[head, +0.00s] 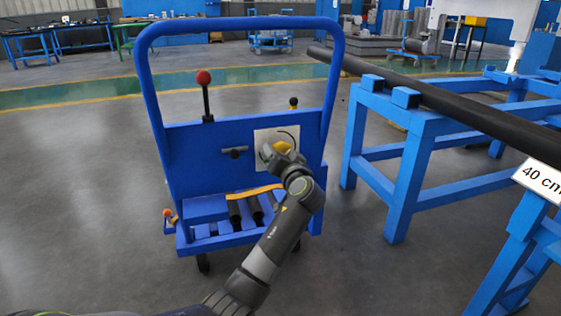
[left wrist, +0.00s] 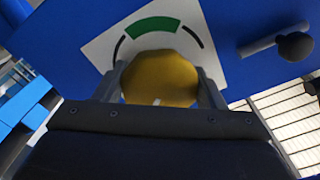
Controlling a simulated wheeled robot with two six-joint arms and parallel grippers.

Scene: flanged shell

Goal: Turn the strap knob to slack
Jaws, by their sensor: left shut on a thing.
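The yellow strap knob (left wrist: 160,78) sits on a white dial plate (left wrist: 100,50) on the blue panel of a cart. The plate bears a green arc (left wrist: 153,27) with black arcs at both sides. A small pale mark shows on the knob near my gripper. My left gripper (head: 279,149) is shut on the knob; its fingers stand at both sides of it in the left wrist view. In the head view the gripper partly hides the knob and the plate (head: 291,134). A yellow strap (head: 255,192) crosses the cart's lower deck. My right gripper is not in view.
The blue cart (head: 143,90) carries a red-ball lever (head: 204,78), a black handle (head: 234,152) left of the dial and a small knobbed lever (head: 293,102). A blue rack (head: 413,165) with a long dark pipe (head: 450,98) stands at right. Floor at left is clear.

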